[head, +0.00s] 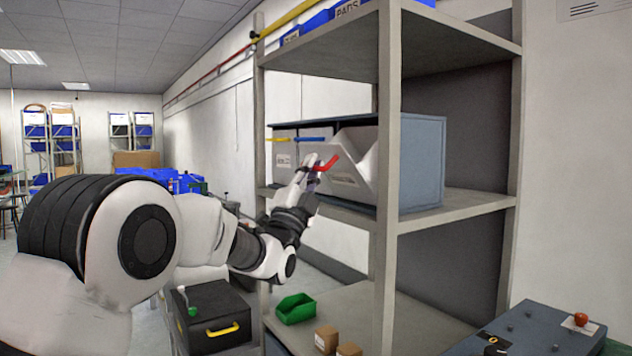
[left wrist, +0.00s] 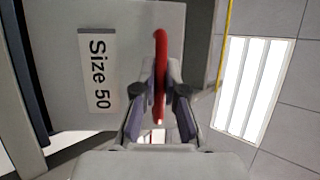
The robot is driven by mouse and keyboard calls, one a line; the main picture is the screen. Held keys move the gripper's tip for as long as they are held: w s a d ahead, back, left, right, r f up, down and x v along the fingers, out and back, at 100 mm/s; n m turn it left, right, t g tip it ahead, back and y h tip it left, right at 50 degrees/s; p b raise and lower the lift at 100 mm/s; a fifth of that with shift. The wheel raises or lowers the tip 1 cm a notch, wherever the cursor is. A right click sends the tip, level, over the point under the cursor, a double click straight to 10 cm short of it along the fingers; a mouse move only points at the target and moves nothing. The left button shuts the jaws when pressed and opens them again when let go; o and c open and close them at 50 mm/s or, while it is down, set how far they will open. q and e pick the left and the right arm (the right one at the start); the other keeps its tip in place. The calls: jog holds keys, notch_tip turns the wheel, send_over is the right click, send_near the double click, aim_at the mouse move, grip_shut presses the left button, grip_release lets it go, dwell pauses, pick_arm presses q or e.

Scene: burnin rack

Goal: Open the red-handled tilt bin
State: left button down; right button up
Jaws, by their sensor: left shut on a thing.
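The red handle (head: 329,163) sits on the front of the grey tilt bin (head: 352,172) at the right end of the bin cabinet. This bin leans out past its neighbours, its slanted side showing, so it is tilted partly open. My left gripper (head: 313,165) is shut on the red handle. In the left wrist view the red handle (left wrist: 160,72) runs between the fingers of my left gripper (left wrist: 160,97), beside a label reading "Size 50" (left wrist: 97,72). The bin's inside is hidden. My right gripper does not show.
The blue-grey cabinet (head: 424,165) stands on a rack shelf, with a blue handle (head: 312,139) and a yellow handle (head: 278,140) on neighbouring bins. A rack post (head: 387,240) stands right of the bin. A green tray (head: 296,308) sits on the shelf below.

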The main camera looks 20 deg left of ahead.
pick_arm(q)
jog(key=shift+a+f, duration=0.1)
jog(key=shift+f, duration=0.1)
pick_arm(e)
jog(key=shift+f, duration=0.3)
pick_arm(q)
jog(key=c, duration=1.2)
grip_release()
jog(key=shift+a, duration=0.1)
jog(key=v, duration=1.2)
